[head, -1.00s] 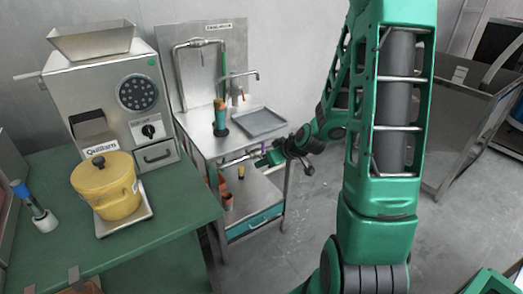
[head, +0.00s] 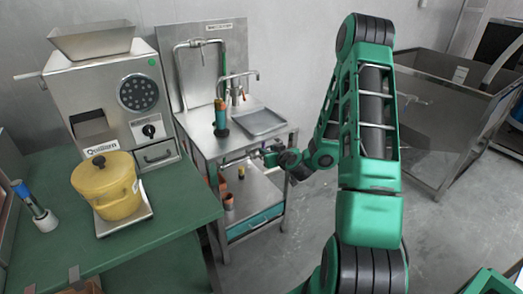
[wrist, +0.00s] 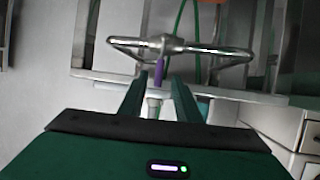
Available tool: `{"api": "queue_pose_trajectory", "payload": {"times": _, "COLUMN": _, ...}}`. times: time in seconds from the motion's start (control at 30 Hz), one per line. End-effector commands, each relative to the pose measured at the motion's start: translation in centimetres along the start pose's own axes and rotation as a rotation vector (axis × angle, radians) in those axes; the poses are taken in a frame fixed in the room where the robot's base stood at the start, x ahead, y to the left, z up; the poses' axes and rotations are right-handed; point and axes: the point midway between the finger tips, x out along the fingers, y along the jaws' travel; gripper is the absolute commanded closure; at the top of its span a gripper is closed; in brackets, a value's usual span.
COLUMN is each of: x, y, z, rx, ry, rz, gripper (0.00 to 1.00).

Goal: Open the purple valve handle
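The purple valve handle (wrist: 159,70) shows in the wrist view as a narrow upright strip, seen nearly end-on below the hub of a metal ring. My gripper (wrist: 158,88) has its two dark green fingers spread, one on each side of the handle, with gaps visible between. How far the handle lies beyond the fingertips is hard to tell. In the head view my gripper (head: 268,157) is at the front edge of the steel sink table, just below its top.
The steel sink table (head: 205,140) carries a tray (head: 260,122), faucets and a green-and-orange bottle (head: 220,120). A lower shelf holds small items above a teal drawer (head: 254,223). A green bench (head: 150,240) with a grinder (head: 120,105) and yellow pot (head: 108,188) stands left.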

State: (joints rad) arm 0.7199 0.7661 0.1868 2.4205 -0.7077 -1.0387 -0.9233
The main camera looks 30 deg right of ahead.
Motion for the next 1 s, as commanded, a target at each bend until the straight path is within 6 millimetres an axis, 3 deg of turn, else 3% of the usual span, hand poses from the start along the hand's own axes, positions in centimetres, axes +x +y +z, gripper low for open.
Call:
{"api": "queue_pose_trajectory", "payload": {"times": 0.2, "x": 3.9, "y": 0.0, "z": 0.0, "rx": -0.002, "ry": 0.001, "rz": -0.001, "gripper": 0.7}}
{"api": "queue_pose_trajectory", "payload": {"times": 0.4, "x": 6.0, "y": 0.0, "z": 0.1, "rx": -0.001, "ry": 0.0, "rz": 0.0, "gripper": 0.7}}
{"api": "queue_pose_trajectory", "payload": {"times": 0.8, "x": 6.7, "y": 0.1, "z": 0.1, "rx": 0.0, "ry": -0.001, "rz": 0.001, "gripper": 0.7}}
{"api": "queue_pose_trajectory", "payload": {"times": 0.93, "x": 6.7, "y": 0.1, "z": 0.1, "rx": 0.0, "ry": -0.001, "rz": 0.001, "gripper": 0.98}}
{"api": "queue_pose_trajectory", "payload": {"times": 1.0, "x": 6.7, "y": 0.1, "z": 0.1, "rx": 0.0, "ry": -0.001, "rz": 0.001, "gripper": 1.0}}
